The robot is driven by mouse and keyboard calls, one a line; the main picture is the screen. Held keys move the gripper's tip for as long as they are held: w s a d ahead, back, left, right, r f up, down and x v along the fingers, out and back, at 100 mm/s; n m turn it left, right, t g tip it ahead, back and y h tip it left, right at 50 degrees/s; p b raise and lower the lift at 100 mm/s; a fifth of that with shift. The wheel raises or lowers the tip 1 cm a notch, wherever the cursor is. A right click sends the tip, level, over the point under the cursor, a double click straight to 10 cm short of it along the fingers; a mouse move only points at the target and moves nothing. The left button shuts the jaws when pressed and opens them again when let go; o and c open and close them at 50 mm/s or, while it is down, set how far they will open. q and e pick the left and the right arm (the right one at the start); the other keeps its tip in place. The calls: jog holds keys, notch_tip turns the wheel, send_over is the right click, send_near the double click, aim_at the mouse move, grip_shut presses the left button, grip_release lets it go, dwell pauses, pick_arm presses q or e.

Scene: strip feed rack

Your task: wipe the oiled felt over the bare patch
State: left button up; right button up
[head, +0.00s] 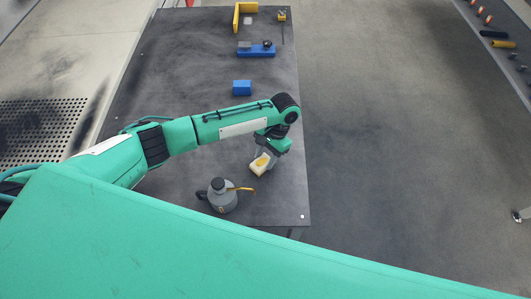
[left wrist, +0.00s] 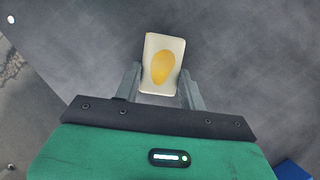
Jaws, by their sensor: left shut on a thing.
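The felt (head: 260,167) is a pale block with a yellow oil stain on its top. It also shows in the left wrist view (left wrist: 177,46). My left gripper (left wrist: 160,85) is shut on the felt, with one finger on each side of it. In the head view, my left gripper (head: 268,155) is over the right part of the dark table (head: 190,120), close to its right edge. I cannot tell whether the felt touches the table. No distinct bare patch can be made out; the tabletop has dark smudges and paler areas. My right gripper is not in view.
A grey oil can (head: 222,196) with a yellow spout stands just left of and nearer than the felt. A blue block (head: 242,88), a blue fixture (head: 262,51) and a yellow bracket (head: 237,18) stand farther back. Floor lies beyond the table's right edge.

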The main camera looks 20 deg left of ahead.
pick_arm(q)
jog(key=shift+f, duration=0.75)
dwell(0.5)
jog(key=o, duration=0.6)
jog(key=shift+r+p, duration=0.35)
jog(key=shift+p, duration=0.35)
jog(key=c, duration=0.7)
